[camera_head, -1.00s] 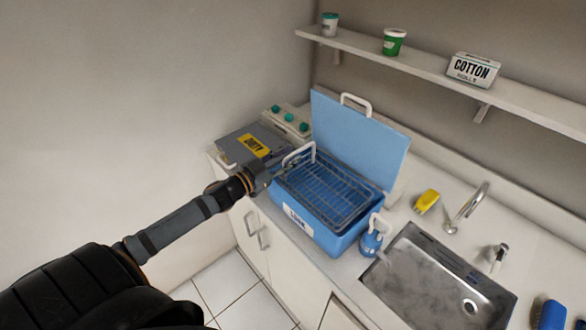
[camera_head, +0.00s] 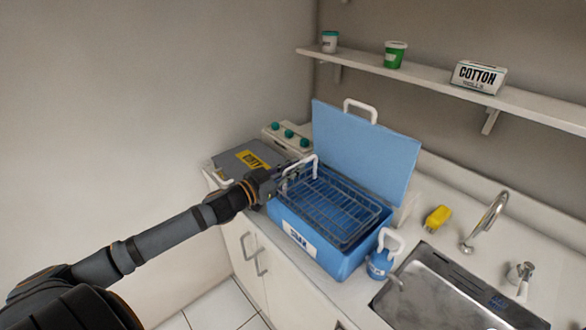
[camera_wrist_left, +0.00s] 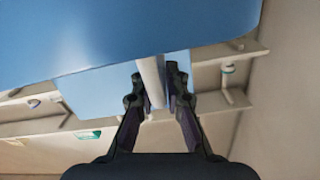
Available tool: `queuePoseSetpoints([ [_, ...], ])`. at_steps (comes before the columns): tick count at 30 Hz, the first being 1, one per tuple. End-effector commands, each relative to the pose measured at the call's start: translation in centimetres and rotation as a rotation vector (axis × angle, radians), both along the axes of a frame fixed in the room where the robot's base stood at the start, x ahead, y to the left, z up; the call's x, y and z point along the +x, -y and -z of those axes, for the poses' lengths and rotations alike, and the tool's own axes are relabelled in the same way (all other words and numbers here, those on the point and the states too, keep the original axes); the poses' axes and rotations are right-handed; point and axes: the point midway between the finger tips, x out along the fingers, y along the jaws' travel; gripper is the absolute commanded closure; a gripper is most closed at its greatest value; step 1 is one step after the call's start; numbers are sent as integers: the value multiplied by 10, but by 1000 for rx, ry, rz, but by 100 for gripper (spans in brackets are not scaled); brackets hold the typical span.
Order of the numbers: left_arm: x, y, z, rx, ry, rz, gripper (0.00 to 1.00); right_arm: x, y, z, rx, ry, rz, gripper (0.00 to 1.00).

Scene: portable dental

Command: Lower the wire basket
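The wire basket (camera_head: 335,208) is a grey mesh tray with a white loop handle (camera_head: 314,160) at its left end. It sits level in the mouth of the blue tub (camera_head: 345,262), its rim near the tub's top edge. How far its bottom is from the tub floor is hidden. My left gripper (camera_head: 284,181) is at the basket's left end, by the handle. In the left wrist view its two fingers (camera_wrist_left: 158,88) stand on both sides of a white bar (camera_wrist_left: 152,70), close against it. My right gripper is not in view.
The tub's blue lid (camera_head: 365,150) stands upright behind it. A grey box with a yellow label (camera_head: 256,161) lies left. A blue bottle (camera_head: 379,265), steel sink (camera_head: 450,290), yellow brush (camera_head: 438,217) and faucet (camera_head: 485,225) are right. A shelf (camera_head: 420,80) runs above.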

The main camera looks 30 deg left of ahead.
Motion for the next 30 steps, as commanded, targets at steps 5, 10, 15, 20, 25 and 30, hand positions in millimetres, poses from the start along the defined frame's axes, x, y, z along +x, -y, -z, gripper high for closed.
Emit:
queuePoseSetpoints([
  [5, 0, 0, 0, 0, -1, -1, 100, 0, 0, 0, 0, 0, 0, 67],
  [10, 0, 0, 0, 1, -1, 0, 100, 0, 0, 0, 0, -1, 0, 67],
  [15, 0, 0, 5, 1, -1, 0, 100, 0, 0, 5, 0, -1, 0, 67],
  [20, 0, 0, 30, 2, 0, 0, 100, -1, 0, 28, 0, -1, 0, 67],
  [25, 0, 0, 44, 2, 0, 1, 100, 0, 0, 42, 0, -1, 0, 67],
  [30, 0, 0, 40, 2, 1, 0, 100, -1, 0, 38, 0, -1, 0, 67],
])
